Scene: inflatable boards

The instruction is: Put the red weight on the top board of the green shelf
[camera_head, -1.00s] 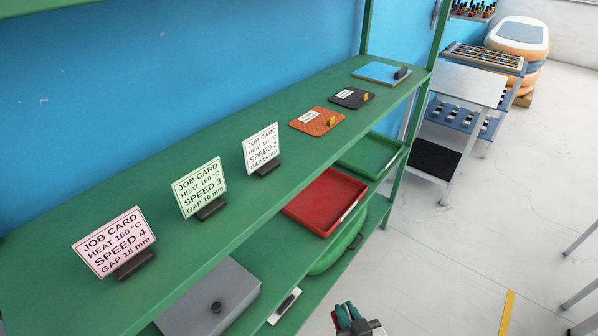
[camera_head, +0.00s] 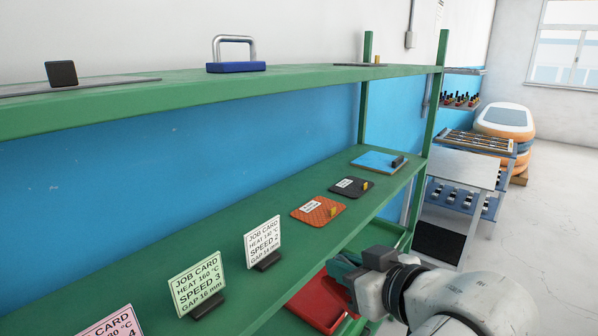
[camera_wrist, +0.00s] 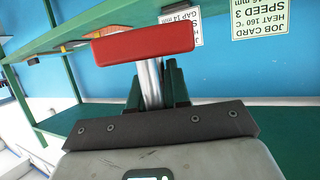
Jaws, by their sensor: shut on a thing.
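The red weight (camera_wrist: 143,44) is a red block with a silver metal handle, seen in the wrist view. My gripper (camera_wrist: 158,80) is shut on its handle, and the block sits beyond the fingertips. In the head view my gripper (camera_head: 343,268) is in front of the green shelf, below the level of the middle board's job cards' tops; the weight cannot be told apart there from the red tray behind. The top board (camera_head: 300,78) of the green shelf runs across the upper part of the head view, higher than my gripper.
A blue weight (camera_head: 236,67) with a metal handle stands on the top board. A dark block (camera_head: 61,74) on a flat plate is left of it, with bare board between. Job cards (camera_head: 197,283) and small plates (camera_head: 318,211) occupy the middle board. A red tray (camera_head: 318,302) is below.

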